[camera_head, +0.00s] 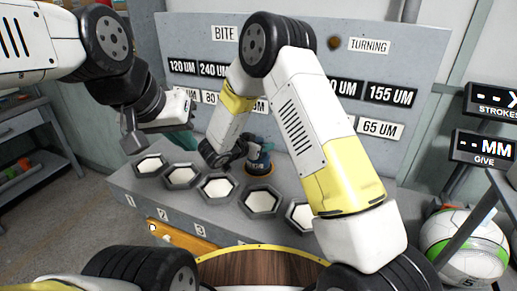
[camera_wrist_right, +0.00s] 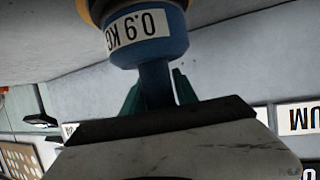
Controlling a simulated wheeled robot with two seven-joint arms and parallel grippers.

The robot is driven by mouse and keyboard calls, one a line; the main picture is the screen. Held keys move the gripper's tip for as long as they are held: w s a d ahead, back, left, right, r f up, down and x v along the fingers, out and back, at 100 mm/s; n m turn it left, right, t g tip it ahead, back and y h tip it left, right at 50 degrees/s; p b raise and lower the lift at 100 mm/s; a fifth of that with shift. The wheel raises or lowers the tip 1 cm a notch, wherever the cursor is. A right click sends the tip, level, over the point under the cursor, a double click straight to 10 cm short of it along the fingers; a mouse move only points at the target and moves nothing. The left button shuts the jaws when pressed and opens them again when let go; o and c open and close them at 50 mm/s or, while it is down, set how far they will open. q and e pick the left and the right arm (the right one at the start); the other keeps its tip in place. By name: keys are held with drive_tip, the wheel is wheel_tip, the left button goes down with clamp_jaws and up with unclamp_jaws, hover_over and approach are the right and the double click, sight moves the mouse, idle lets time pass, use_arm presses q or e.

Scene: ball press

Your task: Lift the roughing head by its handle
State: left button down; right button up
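The roughing head (camera_head: 258,160) stands on the grey bench in the head view, blue with an orange base. In the right wrist view its blue body (camera_wrist_right: 150,35) carries a "0.9 KG" label, upside down. Its narrow blue handle (camera_wrist_right: 157,86) lies between the teal fingers of my right gripper (camera_wrist_right: 158,90). The fingers flank the handle closely; whether they press on it is unclear. In the head view my right arm hides part of this area. My left gripper (camera_head: 184,139) hangs above the bench's left part, apart from the roughing head; its finger opening is unclear.
Several hexagonal pads (camera_head: 216,187) line the bench (camera_head: 125,180), with numbers along the front. A panel (camera_head: 205,45) with micron labels stands behind. A round wooden top (camera_head: 260,270) is at the front. A ball (camera_head: 462,245) and display signs (camera_head: 484,146) are at right.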

clamp_jaws()
drive_tip(key=shift+r, duration=0.1)
idle(1.0)
